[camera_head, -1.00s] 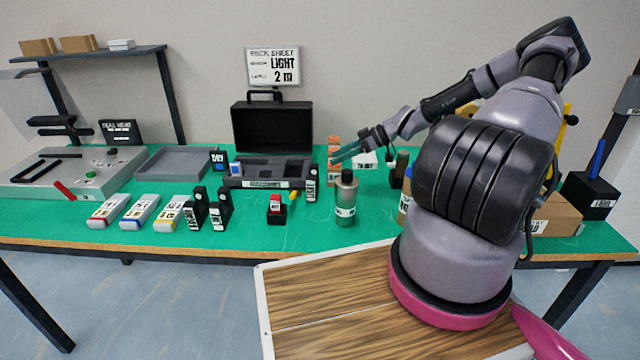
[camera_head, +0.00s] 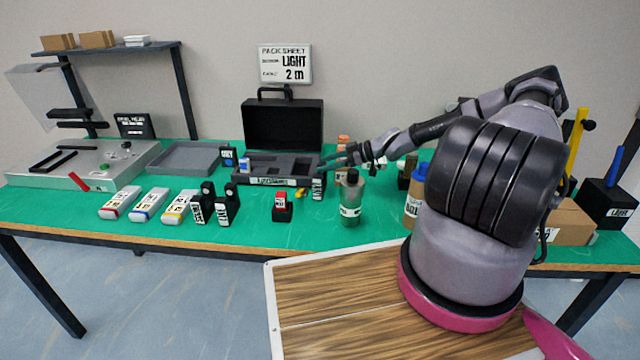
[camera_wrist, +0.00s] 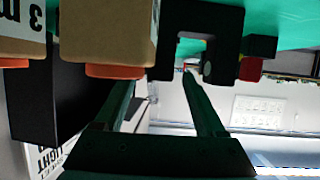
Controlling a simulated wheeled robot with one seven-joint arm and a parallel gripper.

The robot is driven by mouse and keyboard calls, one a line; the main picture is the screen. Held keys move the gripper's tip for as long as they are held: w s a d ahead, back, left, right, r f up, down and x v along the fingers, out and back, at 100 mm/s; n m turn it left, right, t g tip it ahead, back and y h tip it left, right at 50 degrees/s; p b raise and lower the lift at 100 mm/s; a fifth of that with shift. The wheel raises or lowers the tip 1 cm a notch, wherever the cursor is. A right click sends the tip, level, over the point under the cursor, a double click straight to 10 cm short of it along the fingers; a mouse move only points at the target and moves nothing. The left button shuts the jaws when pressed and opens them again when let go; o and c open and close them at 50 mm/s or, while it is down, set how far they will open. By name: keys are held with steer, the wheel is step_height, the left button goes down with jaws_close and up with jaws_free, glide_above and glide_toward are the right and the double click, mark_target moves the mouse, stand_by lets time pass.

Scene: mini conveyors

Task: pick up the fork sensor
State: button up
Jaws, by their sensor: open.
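A black U-shaped part (camera_wrist: 222,20), which I take for the fork sensor, shows at the top of the wrist view, just beyond the fingertips. It is probably the small black labelled block (camera_head: 318,187) at the right end of the case in the head view; its label is too small to read surely. My gripper (camera_head: 322,164) is just above and behind that block. In the wrist view, my gripper (camera_wrist: 158,75) has its two fingers apart with nothing held between them. Whether the fingertips touch the part is unclear.
The open black case (camera_head: 283,125) stands behind the gripper. Tan blocks with orange ends (camera_wrist: 108,30) crowd the left finger in the wrist view. A red-topped block (camera_head: 281,203) stands in front.

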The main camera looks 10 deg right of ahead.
steer(key=shift+x, duration=0.9)
steer(key=shift+w, duration=0.1)
jaws_close()
steer(key=shift+r, duration=0.1)
